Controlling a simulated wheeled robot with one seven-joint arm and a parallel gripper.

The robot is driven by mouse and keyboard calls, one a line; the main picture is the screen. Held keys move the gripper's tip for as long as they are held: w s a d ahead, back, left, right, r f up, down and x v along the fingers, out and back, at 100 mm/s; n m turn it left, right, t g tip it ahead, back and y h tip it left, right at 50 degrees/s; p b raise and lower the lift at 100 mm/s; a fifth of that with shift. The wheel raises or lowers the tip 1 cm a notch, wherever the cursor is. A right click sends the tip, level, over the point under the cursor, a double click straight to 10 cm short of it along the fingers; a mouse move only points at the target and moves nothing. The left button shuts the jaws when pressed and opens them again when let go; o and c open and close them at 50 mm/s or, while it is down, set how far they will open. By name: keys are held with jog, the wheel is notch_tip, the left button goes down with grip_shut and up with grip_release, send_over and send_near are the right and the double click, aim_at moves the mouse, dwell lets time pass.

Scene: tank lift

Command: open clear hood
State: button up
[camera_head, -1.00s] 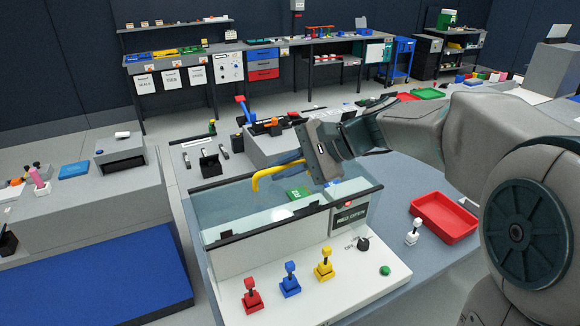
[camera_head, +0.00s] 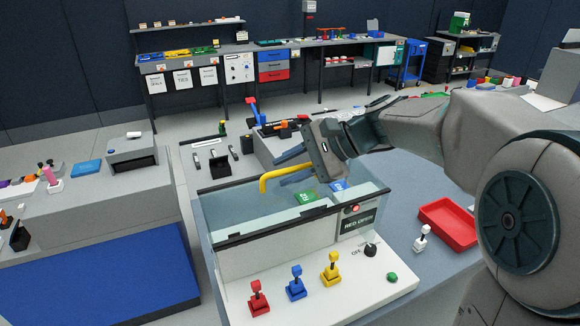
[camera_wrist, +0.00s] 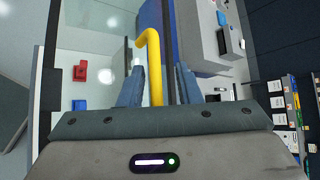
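The clear hood (camera_head: 232,212) sits over the tank behind the white control panel and looks shut. Its yellow bar handle (camera_head: 280,175) stands up at the hood and also shows in the wrist view (camera_wrist: 155,75). My gripper (camera_head: 292,158) is at the right part of this handle. In the wrist view my gripper (camera_wrist: 160,85) has its two blue-grey fingers on either side of the yellow bar, with gaps showing, so it looks open around it. Contact cannot be told. A green block (camera_head: 306,198) and a blue block (camera_head: 338,186) show through the hood.
Red (camera_head: 257,298), blue (camera_head: 296,284) and yellow (camera_head: 330,268) levers stand on the panel, with a black knob (camera_head: 371,250) and green button (camera_head: 392,277). A sign (camera_head: 358,220) appears to read "RED OPEN". A red tray (camera_head: 447,223) lies right.

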jog(key=shift+d, duration=0.1)
jog(key=shift+d+r, duration=0.1)
jog(key=shift+d, duration=0.15)
jog(key=b+v, duration=0.3)
jog(key=v, duration=1)
jog(key=shift+s, duration=0.1)
